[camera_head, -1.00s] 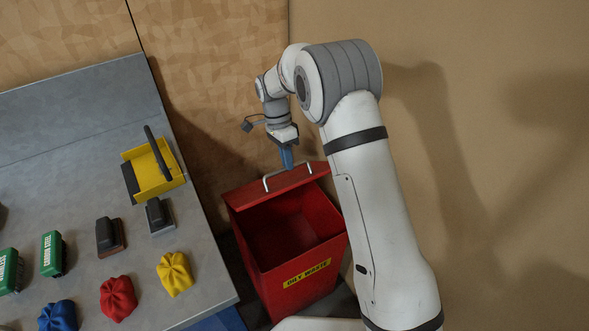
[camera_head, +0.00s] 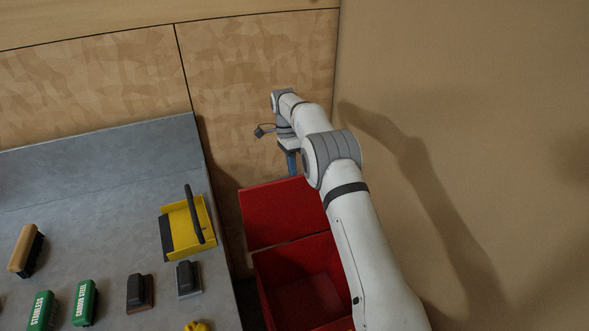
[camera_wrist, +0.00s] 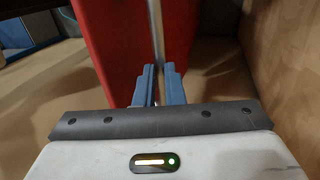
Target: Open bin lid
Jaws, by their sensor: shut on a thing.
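The red bin (camera_head: 303,285) stands at the right end of the bench with its mouth uncovered. Its red lid (camera_head: 282,212) is swung back, with its broad face in view behind the opening. My gripper (camera_head: 292,163) is at the lid's far edge. In the wrist view, its blue fingers (camera_wrist: 158,85) are shut on the thin grey lid handle (camera_wrist: 157,35), with the red lid (camera_wrist: 108,45) beside it. The handle is hidden in the head view. My arm covers part of the bin's right side.
Walls stand close behind and to the right of the bin.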

